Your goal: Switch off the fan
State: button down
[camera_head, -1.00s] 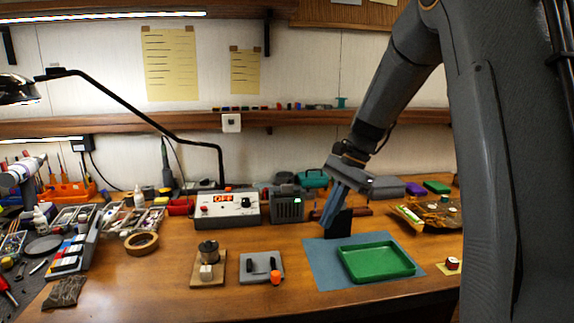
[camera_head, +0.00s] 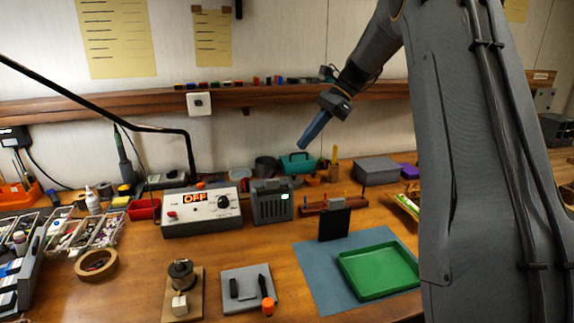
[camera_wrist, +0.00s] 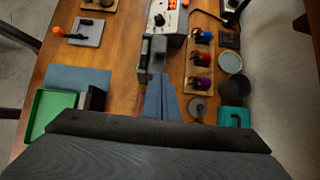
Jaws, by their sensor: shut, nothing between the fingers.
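A dark grey vented box (camera_head: 271,204), which looks like the fan, stands on the bench with a lit green patch on its upper right front. It also shows in the wrist view (camera_wrist: 152,54), just beyond the fingertips in the picture. My gripper (camera_head: 303,145) is shut and empty, raised above the bench, up and to the right of the box in the head view. Its blue fingers also show together in the wrist view (camera_wrist: 160,88). I cannot tell the exact gap between the fingertips and the box; no contact shows in the head view.
A white control unit (camera_head: 201,211) reading OFF stands left of the box. A wooden rack (camera_head: 322,209) and black block (camera_head: 334,225) are at its right. A green tray (camera_head: 379,270) lies on a blue mat (camera_head: 313,265). A white switch box (camera_head: 199,103) hangs on the shelf.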

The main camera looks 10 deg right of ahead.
aim_at(285, 178)
jog(key=p+x, duration=0.2)
jog(key=x, duration=0.8)
jog(key=shift+p, duration=0.4)
